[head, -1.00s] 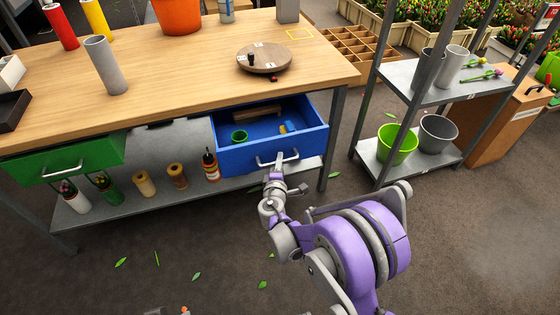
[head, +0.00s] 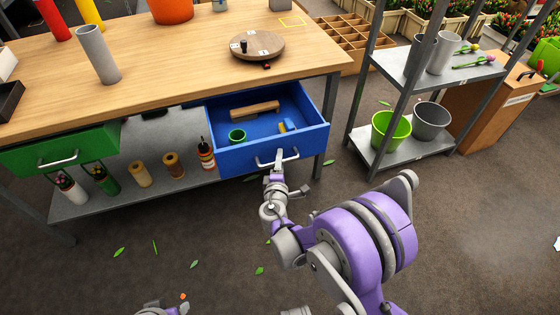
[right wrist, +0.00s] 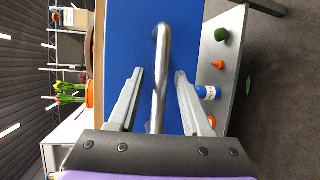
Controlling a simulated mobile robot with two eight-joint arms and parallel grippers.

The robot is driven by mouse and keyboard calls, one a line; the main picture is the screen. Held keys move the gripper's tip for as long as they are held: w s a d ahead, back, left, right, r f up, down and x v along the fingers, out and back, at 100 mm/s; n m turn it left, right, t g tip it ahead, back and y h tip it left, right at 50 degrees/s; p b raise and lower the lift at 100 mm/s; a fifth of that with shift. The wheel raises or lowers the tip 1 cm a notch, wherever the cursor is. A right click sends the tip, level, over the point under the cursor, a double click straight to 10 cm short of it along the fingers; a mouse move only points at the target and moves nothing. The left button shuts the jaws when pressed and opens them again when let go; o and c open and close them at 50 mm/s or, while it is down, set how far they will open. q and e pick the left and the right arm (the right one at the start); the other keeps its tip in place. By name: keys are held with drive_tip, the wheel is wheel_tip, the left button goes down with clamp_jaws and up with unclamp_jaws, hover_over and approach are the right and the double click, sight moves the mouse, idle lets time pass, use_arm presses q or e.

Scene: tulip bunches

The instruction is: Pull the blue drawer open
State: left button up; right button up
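The blue drawer (head: 240,162) stands well out from under the right part of the workbench, its inside in view. Its metal bar handle (head: 277,159) is on the front face. My right gripper (head: 276,178) is at this handle. In the right wrist view, the handle (right wrist: 160,90) runs between the two fingers of the right gripper (right wrist: 159,72), with a gap on each side, so the gripper is open around it. The blue drawer front (right wrist: 125,40) lies behind them. My left gripper is not in view; only a bit of my left arm shows at the bottom edge.
A green drawer (head: 60,150) is at left. A shelf rack (head: 405,152) with pots stands at right. The floor in front is free except for scattered leaves.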

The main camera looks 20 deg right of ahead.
drive_tip(key=p+v, duration=0.1)
drive_tip(key=v, duration=1)
idle(0.5)
